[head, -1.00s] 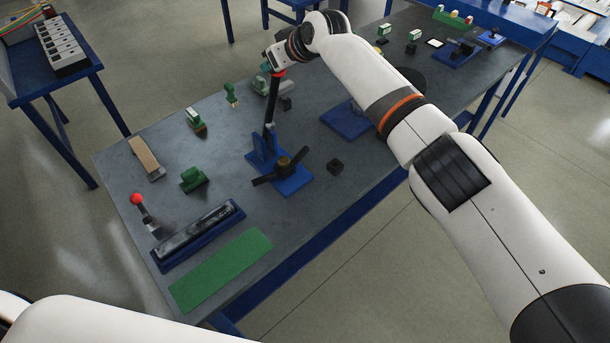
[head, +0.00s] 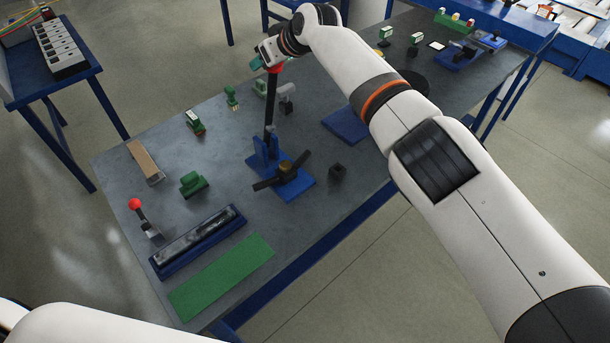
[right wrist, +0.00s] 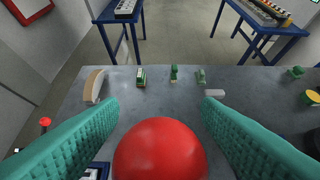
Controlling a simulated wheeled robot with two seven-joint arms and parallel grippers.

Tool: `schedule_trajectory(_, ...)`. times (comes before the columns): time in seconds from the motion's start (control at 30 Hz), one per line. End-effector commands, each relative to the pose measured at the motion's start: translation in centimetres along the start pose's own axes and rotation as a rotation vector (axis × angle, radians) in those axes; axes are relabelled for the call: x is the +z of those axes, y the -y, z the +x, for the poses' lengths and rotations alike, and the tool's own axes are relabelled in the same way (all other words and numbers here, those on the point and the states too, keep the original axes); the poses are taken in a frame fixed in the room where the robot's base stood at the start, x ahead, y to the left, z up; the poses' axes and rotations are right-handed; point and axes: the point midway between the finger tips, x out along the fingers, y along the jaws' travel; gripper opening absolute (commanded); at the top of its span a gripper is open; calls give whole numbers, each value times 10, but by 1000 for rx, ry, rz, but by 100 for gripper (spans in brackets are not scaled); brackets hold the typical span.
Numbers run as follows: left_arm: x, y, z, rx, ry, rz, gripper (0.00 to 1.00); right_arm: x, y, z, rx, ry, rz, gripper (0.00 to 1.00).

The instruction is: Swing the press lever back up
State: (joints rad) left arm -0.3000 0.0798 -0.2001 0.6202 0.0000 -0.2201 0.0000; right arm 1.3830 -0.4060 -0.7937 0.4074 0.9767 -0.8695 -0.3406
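The press lever (head: 269,115) is a black bar with a red knob (head: 275,69). It stands nearly upright on a blue press base (head: 292,187) on the grey bench. My right gripper (head: 268,66) is at the top of the lever. In the right wrist view its teal fingers (right wrist: 160,108) are spread on either side of the red knob (right wrist: 160,152), with a narrow gap showing at each side. The lever's bar is hidden below the knob there. My left gripper is out of view.
A smaller red-knobbed lever (head: 135,204), a blue tray with a dark bar (head: 198,240) and a green mat (head: 222,275) occupy the near left of the bench. Small green-and-white parts (head: 194,121) stand farther back. A black block (head: 337,169) sits right of the press.

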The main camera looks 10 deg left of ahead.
Motion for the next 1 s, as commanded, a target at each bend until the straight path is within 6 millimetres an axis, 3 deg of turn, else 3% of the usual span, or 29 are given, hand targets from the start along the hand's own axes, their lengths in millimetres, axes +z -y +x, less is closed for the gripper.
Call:
schedule_trajectory(0.1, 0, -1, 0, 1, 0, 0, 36, 0, 0, 0, 0, 0, -1, 74)
schedule_trajectory(0.37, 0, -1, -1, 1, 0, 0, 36, 1, 0, -1, 0, 0, -1, 74)
schedule_trajectory(0.9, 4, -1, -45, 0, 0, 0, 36, 2, 1, -34, -1, 0, -1, 74)
schedule_trajectory(1.0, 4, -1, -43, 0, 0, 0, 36, 1, 1, -41, 1, 1, -2, 74)
